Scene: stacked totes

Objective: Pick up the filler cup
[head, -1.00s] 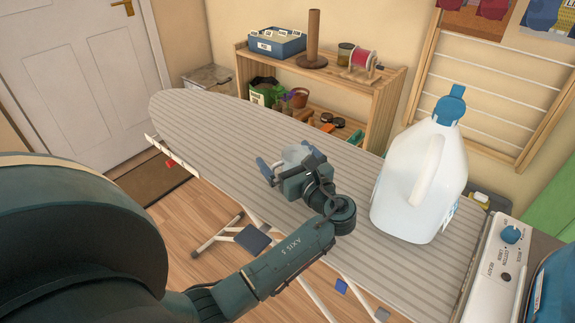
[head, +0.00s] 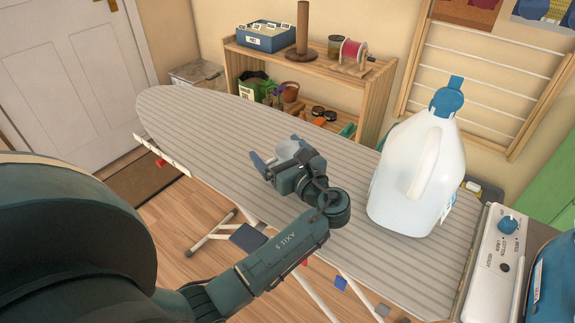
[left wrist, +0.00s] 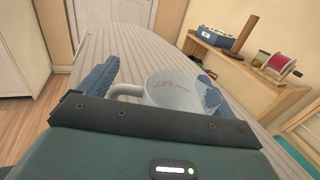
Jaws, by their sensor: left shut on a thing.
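The filler cup (head: 287,149) is a small pale, translucent-looking cup over the striped ironing board (head: 200,122). It also shows in the left wrist view (left wrist: 172,90), with its handle towards the left finger. My left gripper (head: 272,157) is shut on the cup, with one blue finger on each side; the fingers also show in the left wrist view (left wrist: 153,88). The cup looks upright. Its lower part is hidden by the gripper, so I cannot tell whether it touches the board. My right gripper is not in view.
A large white jug (head: 405,185) with a blue cap stands on the board, right of my left gripper. A wooden shelf (head: 375,95) with a blue file box (head: 268,40) and a red spool (head: 352,52) stands behind. The board's left part is clear.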

